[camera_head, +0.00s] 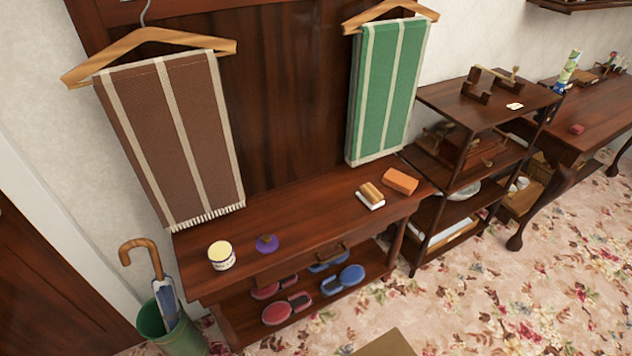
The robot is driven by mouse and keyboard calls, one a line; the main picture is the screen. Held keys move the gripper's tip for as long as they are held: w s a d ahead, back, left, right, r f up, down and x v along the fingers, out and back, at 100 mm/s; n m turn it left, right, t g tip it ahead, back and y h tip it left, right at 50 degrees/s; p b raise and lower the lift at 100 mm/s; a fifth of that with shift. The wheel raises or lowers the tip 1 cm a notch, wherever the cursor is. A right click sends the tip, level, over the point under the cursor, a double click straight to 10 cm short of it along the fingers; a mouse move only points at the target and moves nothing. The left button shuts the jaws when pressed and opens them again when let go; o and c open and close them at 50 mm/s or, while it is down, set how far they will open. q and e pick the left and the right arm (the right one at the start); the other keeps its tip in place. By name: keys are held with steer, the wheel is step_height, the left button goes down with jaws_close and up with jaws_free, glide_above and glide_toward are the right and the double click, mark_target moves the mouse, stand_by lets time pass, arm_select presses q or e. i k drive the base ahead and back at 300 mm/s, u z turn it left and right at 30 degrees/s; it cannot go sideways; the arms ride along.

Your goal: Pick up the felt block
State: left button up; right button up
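Two small blocks lie close together at the right part of the dark wooden bench top (310,212). One is a block (371,194) with a tan wooden-looking upper part on a white base, which may be felt. The other is a plain orange block (400,181), just behind it to the right. I cannot tell for certain which one is the felt block. Neither of my grippers shows in the head view.
A cream-topped jar (221,256) and a purple rounded item (267,244) stand on the bench's left part. Red and blue slippers lie on its lower shelf. Hanging towels, brown (172,140) and green (388,90), are behind. An umbrella stand (172,325) is left, a shelf unit (470,150) right.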

mark_target(370, 196)
steer(key=u, duration=0.35)
steer(key=i, duration=1)
steer(key=z, duration=0.1)
